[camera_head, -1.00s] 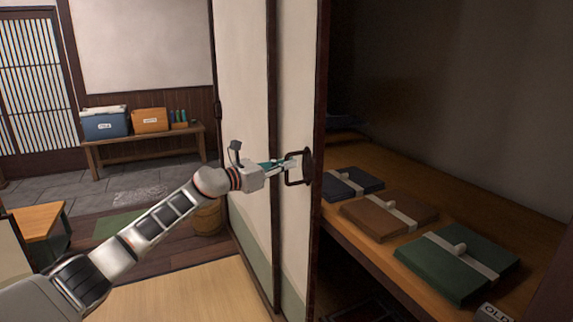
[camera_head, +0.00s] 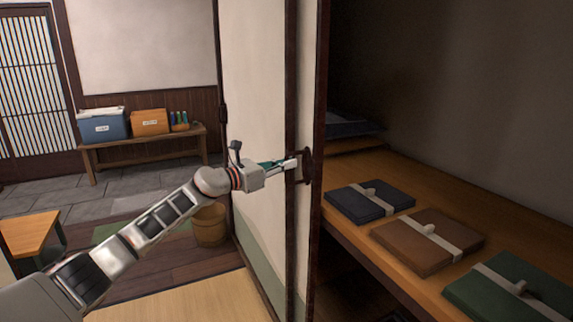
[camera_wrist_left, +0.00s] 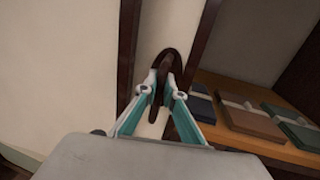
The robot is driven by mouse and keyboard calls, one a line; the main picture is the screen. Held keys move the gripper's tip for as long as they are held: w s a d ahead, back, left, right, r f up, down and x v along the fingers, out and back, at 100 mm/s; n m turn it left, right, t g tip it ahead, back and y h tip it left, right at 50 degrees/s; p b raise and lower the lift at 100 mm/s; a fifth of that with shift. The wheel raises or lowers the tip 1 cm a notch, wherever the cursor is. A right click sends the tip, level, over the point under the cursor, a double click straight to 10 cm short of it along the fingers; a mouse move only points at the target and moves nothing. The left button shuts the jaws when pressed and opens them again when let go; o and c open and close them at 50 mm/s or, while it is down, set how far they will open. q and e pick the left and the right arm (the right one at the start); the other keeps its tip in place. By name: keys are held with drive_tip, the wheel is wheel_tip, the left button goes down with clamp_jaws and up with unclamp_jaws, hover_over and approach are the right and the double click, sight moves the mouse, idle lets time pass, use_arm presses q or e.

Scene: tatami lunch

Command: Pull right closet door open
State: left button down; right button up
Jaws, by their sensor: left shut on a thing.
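The right closet door (camera_head: 306,228) is a pale panel with a dark frame, standing partly open with the shelf showing to its right. Its dark handle (camera_head: 306,164) is near the door's right edge. My left gripper (camera_head: 292,164) reaches in from the left and is shut on this handle. In the left wrist view the gripper's teal-and-white fingers (camera_wrist_left: 164,97) close on either side of the handle (camera_wrist_left: 165,68). The fingers hide part of the handle. My right gripper is not in view.
Inside the closet, a wooden shelf (camera_head: 348,222) holds a dark blue bundle (camera_head: 350,204), a brown bundle (camera_head: 408,252) and a green bundle (camera_head: 500,300). Another pale panel (camera_head: 253,110) stands left of the door. A bench (camera_head: 145,140) with boxes stands at the back left.

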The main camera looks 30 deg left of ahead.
use_arm(q)
drive_tip(key=shift+w+a+f, duration=0.1)
drive_tip(key=shift+w+a, duration=0.15)
drive_tip(key=shift+a, duration=0.1)
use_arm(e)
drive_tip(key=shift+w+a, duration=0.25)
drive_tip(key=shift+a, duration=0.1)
use_arm(q)
drive_tip(key=c, duration=2.2)
unclamp_jaws()
drive_tip(key=shift+o, duration=0.2)
drive_tip(key=shift+s, duration=0.1)
drive_tip(key=v, duration=1.2)
drive_tip(key=shift+d, duration=0.1)
